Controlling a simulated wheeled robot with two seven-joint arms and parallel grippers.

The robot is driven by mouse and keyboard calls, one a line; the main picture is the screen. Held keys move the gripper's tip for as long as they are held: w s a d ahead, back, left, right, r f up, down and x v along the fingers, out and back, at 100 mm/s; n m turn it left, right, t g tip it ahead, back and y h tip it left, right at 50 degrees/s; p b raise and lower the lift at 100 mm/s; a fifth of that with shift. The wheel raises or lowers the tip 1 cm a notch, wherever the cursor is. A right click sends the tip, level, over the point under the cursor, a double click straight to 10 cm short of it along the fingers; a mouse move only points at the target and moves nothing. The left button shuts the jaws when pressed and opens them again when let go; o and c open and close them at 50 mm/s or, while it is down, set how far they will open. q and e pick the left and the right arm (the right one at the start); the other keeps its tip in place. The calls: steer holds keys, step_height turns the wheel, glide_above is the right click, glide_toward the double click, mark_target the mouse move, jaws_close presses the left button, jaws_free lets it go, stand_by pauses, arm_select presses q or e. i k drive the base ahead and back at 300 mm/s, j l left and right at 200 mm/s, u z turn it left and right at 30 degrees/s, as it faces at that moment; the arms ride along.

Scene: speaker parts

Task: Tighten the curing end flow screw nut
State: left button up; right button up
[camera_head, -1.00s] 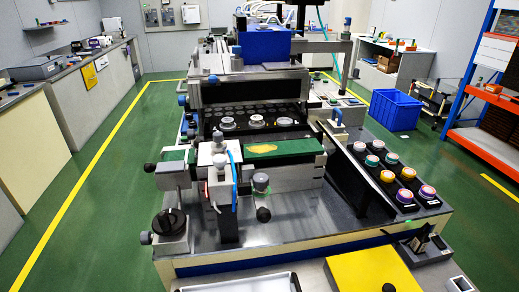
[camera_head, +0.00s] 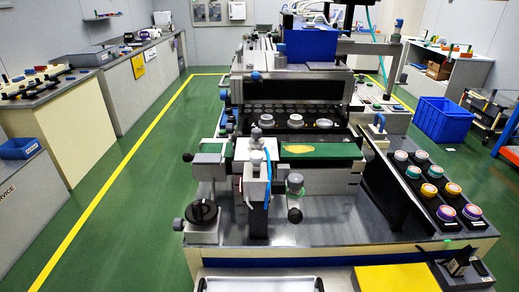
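Neither of my grippers is in view. The machine (camera_head: 330,230) stands straight ahead on a pale base with a grey metal top. On its near left corner is a black round knob (camera_head: 203,212). A grey-capped screw knob (camera_head: 295,183) stands in front of the green bar. Another small knob (camera_head: 256,134) sits on top of the white block in the middle. I cannot tell which of these is the curing end flow screw nut, or how tight any of them is.
A sloped black rack (camera_head: 395,180) holds several coloured round parts at right. A yellow box (camera_head: 395,278) and a white tray (camera_head: 255,285) are at the near edge. A blue crate (camera_head: 443,119) stands on the floor behind right. Green floor (camera_head: 110,200) is clear at left.

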mark_target(252, 143)
steer(key=i+j, duration=0.1)
steer(key=j, duration=0.25)
steer(key=i+j+u, duration=0.1)
steer(key=j, duration=0.3)
steer(key=i+j, duration=0.15)
steer(key=j, duration=0.2)
steer(key=i+j, duration=0.1)
steer(key=j, duration=0.3)
steer(key=i+j+u, duration=0.1)
steer(key=j, duration=0.25)
